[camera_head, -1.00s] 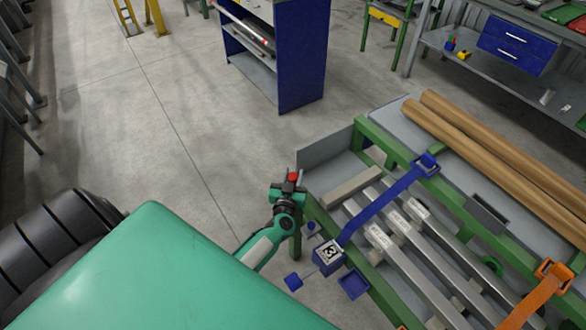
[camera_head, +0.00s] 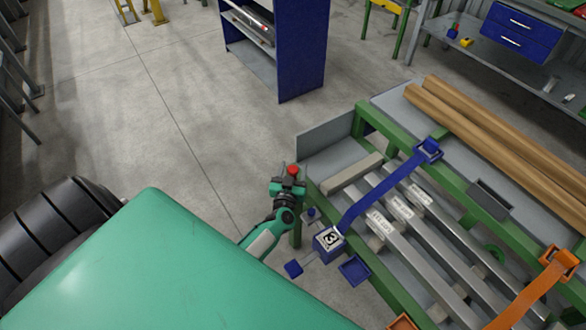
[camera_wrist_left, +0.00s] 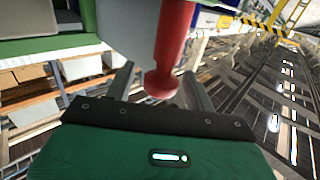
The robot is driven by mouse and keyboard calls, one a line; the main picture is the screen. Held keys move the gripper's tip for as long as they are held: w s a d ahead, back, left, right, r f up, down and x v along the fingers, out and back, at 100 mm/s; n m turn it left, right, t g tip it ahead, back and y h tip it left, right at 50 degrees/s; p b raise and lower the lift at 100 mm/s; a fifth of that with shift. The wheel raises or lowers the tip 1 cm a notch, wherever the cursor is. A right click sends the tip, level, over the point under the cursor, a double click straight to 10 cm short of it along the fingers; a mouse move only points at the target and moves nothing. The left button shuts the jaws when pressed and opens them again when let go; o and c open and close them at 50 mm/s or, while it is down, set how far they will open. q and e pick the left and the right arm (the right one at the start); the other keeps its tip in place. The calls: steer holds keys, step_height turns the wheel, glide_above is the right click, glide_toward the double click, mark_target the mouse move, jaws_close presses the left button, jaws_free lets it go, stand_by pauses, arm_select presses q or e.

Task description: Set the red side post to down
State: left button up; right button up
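The red side post (camera_wrist_left: 172,45) shows large in the left wrist view, coming down from the top edge and ending in a rounded knob. Its red tip also shows in the head view (camera_head: 293,170), beside the near left corner of the runout table (camera_head: 331,136). My left gripper (camera_head: 289,177) is at the post. In the left wrist view its two grey fingers (camera_wrist_left: 158,84) stand apart, one on each side of the knob, with gaps visible. The post's base is hidden. My right gripper is not in view.
The table carries metal bars (camera_head: 425,240), cardboard tubes (camera_head: 500,125), a blue strap (camera_head: 385,190) and an orange strap (camera_head: 535,290). A blue cabinet (camera_head: 298,55) stands behind.

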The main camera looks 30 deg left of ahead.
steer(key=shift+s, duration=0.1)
arm_select(q)
steer(key=shift+s, duration=0.15)
steer(key=shift+s+d, duration=0.2)
steer(key=shift+s, duration=0.15)
steer(key=v, duration=1.2)
steer(key=shift+s+d+b, duration=0.2)
steer(key=shift+s+b, duration=0.15)
steer(key=shift+b, duration=0.05)
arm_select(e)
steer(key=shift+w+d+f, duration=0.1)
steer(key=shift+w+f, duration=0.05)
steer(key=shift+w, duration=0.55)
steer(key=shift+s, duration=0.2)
